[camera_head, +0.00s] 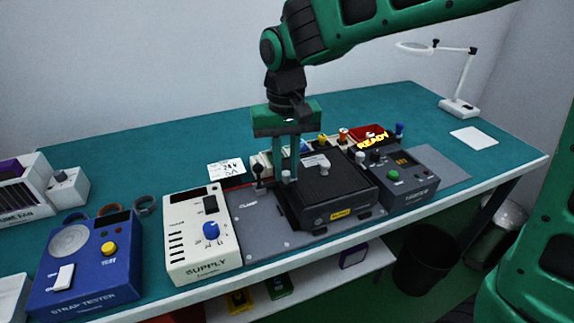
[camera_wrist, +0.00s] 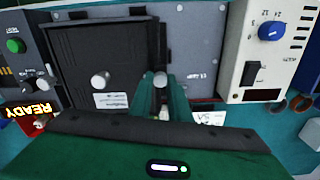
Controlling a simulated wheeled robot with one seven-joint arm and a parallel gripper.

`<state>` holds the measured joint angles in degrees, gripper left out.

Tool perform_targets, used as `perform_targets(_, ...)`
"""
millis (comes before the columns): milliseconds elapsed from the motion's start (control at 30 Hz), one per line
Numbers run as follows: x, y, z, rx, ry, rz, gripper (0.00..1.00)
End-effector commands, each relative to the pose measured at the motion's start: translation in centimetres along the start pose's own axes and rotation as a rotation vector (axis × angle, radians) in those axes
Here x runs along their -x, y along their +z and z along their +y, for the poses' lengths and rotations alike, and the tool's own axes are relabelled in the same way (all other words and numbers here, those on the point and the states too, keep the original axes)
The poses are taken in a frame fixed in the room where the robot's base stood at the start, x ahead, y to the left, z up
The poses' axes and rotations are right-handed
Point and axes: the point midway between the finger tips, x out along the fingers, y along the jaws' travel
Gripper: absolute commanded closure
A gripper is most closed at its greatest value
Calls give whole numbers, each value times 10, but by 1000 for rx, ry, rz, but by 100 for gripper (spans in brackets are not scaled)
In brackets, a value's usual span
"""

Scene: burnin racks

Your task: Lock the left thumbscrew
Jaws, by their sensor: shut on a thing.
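The black unit (camera_head: 335,195) lies on a grey plate, with the pale middle knob (camera_head: 323,169) and the pale right knob (camera_head: 360,157) standing on or beside it. My gripper (camera_head: 287,178) points straight down at the unit's left edge. In the wrist view my gripper (camera_wrist: 161,82) is shut on a pale round knob, the left thumbscrew (camera_wrist: 160,79), whose top shows between the green fingertips. The middle knob (camera_wrist: 100,80) stands free in the wrist view. Whether the thumbscrew is turned in cannot be told.
A white supply box (camera_head: 190,243) stands left of the grey plate (camera_head: 262,235), and a blue strap tester (camera_head: 85,275) farther left. A dark tester box (camera_head: 408,180) and a lit READY sign (camera_head: 373,140) are at the right. A dark-tipped clamp lever (camera_head: 258,172) stands close left of my fingers.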

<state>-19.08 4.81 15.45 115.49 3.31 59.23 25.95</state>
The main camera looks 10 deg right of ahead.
Motion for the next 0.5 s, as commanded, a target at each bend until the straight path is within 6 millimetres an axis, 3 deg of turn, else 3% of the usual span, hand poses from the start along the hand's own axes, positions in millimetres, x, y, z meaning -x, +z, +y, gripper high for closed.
perform_targets(500, 1, -3, 0, -62, -3, 6, 100)
